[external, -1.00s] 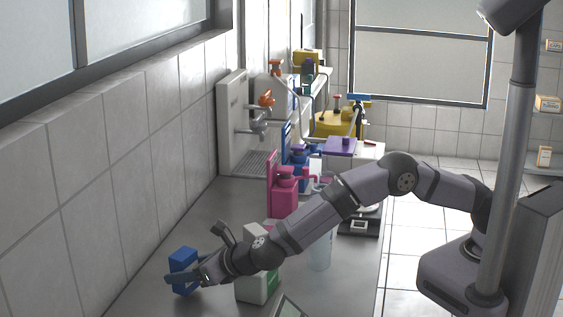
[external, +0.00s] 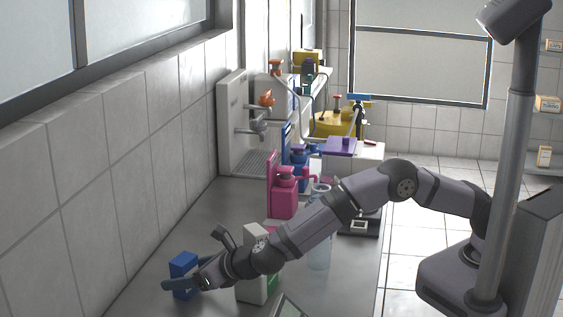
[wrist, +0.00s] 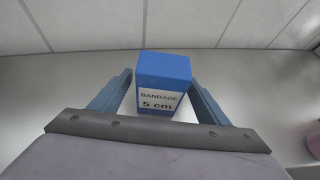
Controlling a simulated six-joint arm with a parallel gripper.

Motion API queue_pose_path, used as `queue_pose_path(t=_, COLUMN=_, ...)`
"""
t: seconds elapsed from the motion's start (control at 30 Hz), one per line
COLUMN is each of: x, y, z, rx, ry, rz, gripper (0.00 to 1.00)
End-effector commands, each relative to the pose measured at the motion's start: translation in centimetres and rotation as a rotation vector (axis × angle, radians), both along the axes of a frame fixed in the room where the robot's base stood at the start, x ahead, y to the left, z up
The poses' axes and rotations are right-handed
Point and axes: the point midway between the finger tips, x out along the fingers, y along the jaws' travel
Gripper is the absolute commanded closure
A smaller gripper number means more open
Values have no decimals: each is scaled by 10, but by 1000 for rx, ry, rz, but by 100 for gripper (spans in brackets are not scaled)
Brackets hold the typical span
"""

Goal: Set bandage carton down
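The bandage carton (external: 183,263) is a small blue box at the near left of the grey bench, close to the tiled wall. It appears to stand upright on the bench. In the wrist view the carton (wrist: 163,85) shows a white label reading "BANDAGE 5 cm". My gripper (wrist: 161,76) has one finger on each side of it. A narrow gap shows at the left finger; the right fingertip overlaps the carton's edge in the picture. The gripper looks open around the carton. In the external view my gripper (external: 187,275) partly covers the carton's lower part.
A white and green box (external: 258,289) stands right beside my wrist, partly hidden by it. The bench between carton and sink is clear.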

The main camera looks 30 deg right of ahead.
Motion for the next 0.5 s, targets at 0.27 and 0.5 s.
queue_pose_path(t=0.27, x=0, y=-1, z=-2, rx=-2, ry=2, rz=-1, gripper=31)
queue_pose_path(t=0.5, x=0, y=-1, z=7, rx=-2, ry=2, rz=-1, gripper=31)
